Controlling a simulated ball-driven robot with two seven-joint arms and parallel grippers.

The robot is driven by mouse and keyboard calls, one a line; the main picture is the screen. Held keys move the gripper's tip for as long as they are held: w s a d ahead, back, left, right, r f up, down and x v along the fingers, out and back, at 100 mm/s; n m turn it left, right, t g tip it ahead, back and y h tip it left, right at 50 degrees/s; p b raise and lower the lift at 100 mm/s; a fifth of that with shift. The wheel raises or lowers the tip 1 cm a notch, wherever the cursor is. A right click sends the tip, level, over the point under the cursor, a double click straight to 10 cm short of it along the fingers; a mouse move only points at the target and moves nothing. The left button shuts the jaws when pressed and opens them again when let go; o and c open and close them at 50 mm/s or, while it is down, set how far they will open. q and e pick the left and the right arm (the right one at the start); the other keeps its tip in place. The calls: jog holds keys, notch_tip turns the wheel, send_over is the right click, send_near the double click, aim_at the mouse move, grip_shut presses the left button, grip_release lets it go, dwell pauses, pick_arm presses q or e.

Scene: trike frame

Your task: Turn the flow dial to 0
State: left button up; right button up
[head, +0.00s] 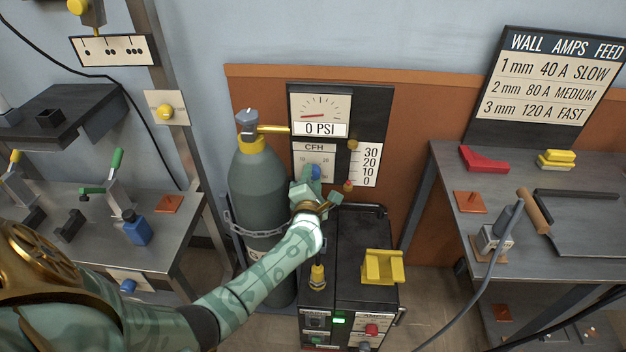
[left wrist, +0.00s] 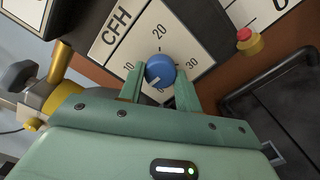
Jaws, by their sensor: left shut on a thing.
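The blue flow dial (left wrist: 160,68) sits on a white CFH card (left wrist: 118,32) marked 10, 20 and 30. A white mark on the dial points toward the bottom of the left wrist view and slightly left, away from the 20. My left gripper (left wrist: 159,76) is shut on the dial, with one green finger at each side. In the head view the dial (head: 316,171) shows just beyond my left gripper (head: 311,178), which covers the card's lower part. My right gripper is not in view.
A gauge (head: 320,115) above reads 0 PSI. A 30-to-0 scale (head: 367,165) stands right of the dial, near a red button (left wrist: 244,34). A grey gas cylinder (head: 258,185) stands close at left. Workbenches (head: 432,190) flank both sides.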

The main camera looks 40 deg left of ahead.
pick_arm(q)
jog(key=n+b, duration=0.1)
jog(key=n, duration=0.2)
jog(key=n+b, duration=0.1)
jog(key=n, duration=0.2)
jog(key=n+b, duration=0.1)
jog(key=n, duration=0.2)
jog(key=shift+f+n, duration=0.3)
jog(key=shift+n, duration=0.1)
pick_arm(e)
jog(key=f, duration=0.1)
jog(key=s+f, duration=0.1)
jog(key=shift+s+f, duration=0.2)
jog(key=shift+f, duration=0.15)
pick_arm(q)
jog(key=o, duration=1)
jog(key=shift+r, duration=0.15)
jog(key=shift+d, duration=0.1)
jog(key=p+v, duration=0.3)
jog(key=v, duration=1.3)
jog(key=shift+s, duration=0.2)
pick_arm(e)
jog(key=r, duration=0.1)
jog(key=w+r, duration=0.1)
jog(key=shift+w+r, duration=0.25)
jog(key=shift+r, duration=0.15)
